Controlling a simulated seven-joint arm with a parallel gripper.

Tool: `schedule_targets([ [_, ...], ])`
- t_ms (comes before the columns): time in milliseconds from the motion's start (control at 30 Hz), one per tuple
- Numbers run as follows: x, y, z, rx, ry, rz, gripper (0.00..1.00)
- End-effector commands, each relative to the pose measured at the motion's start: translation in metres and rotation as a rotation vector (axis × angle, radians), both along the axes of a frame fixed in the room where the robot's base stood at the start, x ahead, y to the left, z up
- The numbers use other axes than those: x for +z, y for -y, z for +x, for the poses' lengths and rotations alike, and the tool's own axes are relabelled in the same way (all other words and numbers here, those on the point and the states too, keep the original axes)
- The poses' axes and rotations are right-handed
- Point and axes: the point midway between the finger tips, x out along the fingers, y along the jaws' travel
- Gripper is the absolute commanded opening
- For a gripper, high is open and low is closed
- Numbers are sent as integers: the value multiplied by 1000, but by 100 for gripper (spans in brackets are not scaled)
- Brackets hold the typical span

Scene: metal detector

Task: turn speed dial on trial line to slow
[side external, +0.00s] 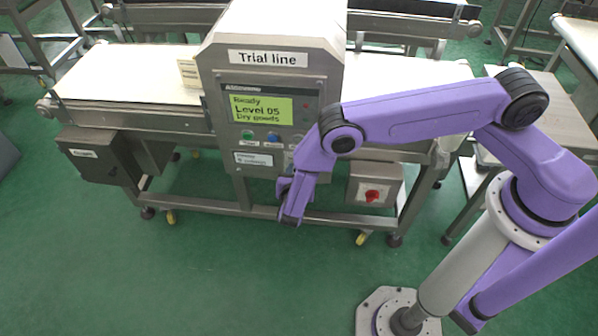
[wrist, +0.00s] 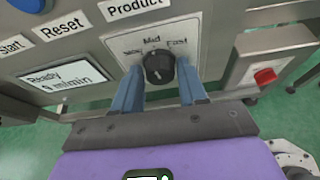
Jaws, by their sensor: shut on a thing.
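The speed dial (wrist: 158,68) is a round black knob on a pale plate (wrist: 120,48) marked Slow, Mid and Fast in the wrist view. Where its pointer stands is too small to tell for sure. My gripper (wrist: 160,80) has one blue finger on each side of the dial and is shut on it. In the side view my gripper (side external: 291,195) is at the lower right front of the Trial line machine (side external: 268,58), and the dial is hidden behind my arm.
A screen (side external: 262,110) on the machine reads Ready, Level 05, Dry goods. A smaller display (wrist: 65,77) reads Ready with a speed in m/min. Start, Reset and Product labels sit above. A box with a red switch (side external: 373,196) is to the right of my gripper.

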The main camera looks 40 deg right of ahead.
Motion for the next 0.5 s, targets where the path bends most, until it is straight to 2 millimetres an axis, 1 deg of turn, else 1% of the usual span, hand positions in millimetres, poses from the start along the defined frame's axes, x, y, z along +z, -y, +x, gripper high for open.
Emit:
schedule_targets([
  [500, -1, -3, 2, -1, -300, -299, 12],
])
